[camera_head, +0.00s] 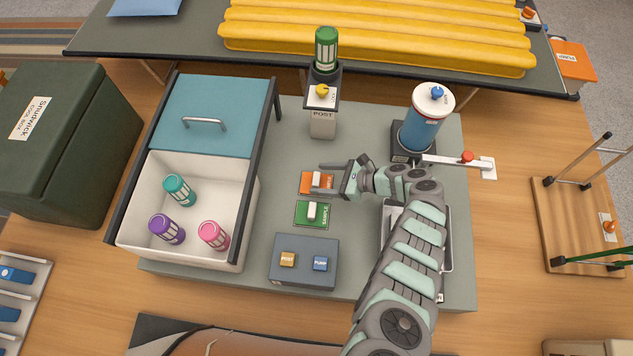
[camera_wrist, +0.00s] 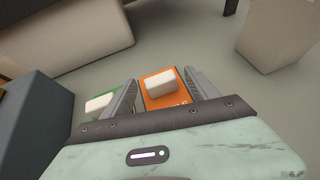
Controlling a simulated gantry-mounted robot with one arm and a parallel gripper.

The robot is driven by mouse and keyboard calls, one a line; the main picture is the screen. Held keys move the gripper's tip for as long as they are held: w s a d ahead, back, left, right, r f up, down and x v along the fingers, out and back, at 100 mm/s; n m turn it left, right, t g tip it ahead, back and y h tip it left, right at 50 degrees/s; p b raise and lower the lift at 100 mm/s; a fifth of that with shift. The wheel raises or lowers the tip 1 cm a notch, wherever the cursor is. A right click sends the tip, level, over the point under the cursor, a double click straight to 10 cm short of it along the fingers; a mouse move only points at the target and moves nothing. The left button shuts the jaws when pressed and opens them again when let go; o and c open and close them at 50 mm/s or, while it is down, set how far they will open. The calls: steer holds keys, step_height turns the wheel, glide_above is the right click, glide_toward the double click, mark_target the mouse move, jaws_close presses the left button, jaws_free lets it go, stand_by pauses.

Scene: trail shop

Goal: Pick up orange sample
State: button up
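The orange sample (camera_head: 312,183) is a flat orange block with a white raised grip on top. It lies on the grey mat, just above the green sample (camera_head: 311,213) in the head view. My gripper (camera_head: 334,182) is low at its right side with the fingers apart. In the wrist view the orange sample (camera_wrist: 166,88) shows between the two open fingertips (camera_wrist: 166,92), and the green sample (camera_wrist: 97,103) lies outside the left finger. I cannot tell whether either finger touches the orange sample.
A white bin (camera_head: 190,248) with a blue sliding lid and several bottles stands left. A grey-blue box (camera_head: 304,272) with two buttons is below the samples. A post (camera_head: 322,125) holding a green bottle and a blue dispenser (camera_head: 421,127) stand behind. A metal tray (camera_head: 447,255) lies under my arm.

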steer(key=c, duration=1.3)
steer(key=shift+c, duration=0.2)
